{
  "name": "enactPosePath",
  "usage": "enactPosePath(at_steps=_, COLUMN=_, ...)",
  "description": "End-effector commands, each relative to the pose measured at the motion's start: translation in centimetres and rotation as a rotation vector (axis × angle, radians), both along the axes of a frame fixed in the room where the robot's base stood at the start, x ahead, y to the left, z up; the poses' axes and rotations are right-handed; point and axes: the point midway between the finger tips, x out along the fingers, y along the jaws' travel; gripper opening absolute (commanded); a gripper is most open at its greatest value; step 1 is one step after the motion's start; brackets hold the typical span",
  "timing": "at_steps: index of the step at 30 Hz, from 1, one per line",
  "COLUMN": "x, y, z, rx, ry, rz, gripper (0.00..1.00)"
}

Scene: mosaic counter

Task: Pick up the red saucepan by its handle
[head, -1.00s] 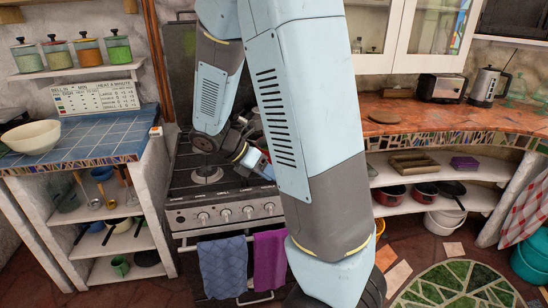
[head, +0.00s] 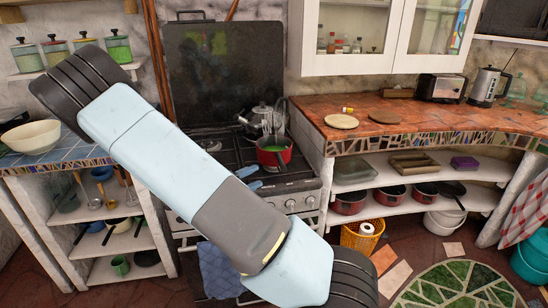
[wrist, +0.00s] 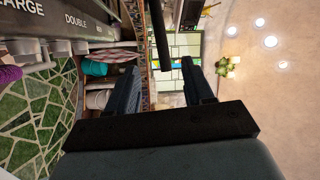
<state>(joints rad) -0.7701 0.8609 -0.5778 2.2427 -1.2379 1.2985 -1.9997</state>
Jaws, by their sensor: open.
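A red saucepan (head: 274,154) with something green inside stands on the right side of the stove in the head view. Its handle is not clear there, as my arm covers the area to its front left. Small blue parts of my gripper (head: 250,177) show just left of and in front of the pan. In the wrist view my gripper (wrist: 159,72) is open, with two dark fingers apart. A slim dark bar (wrist: 161,38), which looks like the pan's handle, comes from the top edge and ends near the gap between the fingertips. Whether it touches a finger is unclear.
A kettle (head: 262,117) and upright utensils (head: 279,116) stand behind the pan. Several red pots (head: 391,195) sit on the shelf below. A basket (head: 358,240) stands on the floor.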

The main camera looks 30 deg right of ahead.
Motion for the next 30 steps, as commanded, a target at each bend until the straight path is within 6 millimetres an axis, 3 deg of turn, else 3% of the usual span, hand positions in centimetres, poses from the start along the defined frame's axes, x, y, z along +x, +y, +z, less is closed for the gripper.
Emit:
enactPosePath(at_steps=5, x=0.4, y=-0.9, z=0.0, rx=-0.023, ry=0.030, rz=0.011, gripper=0.52)
enactPosePath(at_steps=18, x=1.0, y=-7.5, z=0.8, rx=-0.021, ry=0.027, rz=0.012, gripper=0.52)
enactPosePath(at_steps=30, x=1.1, y=-10.0, z=1.1, rx=-0.020, ry=0.027, rz=0.010, gripper=0.52)
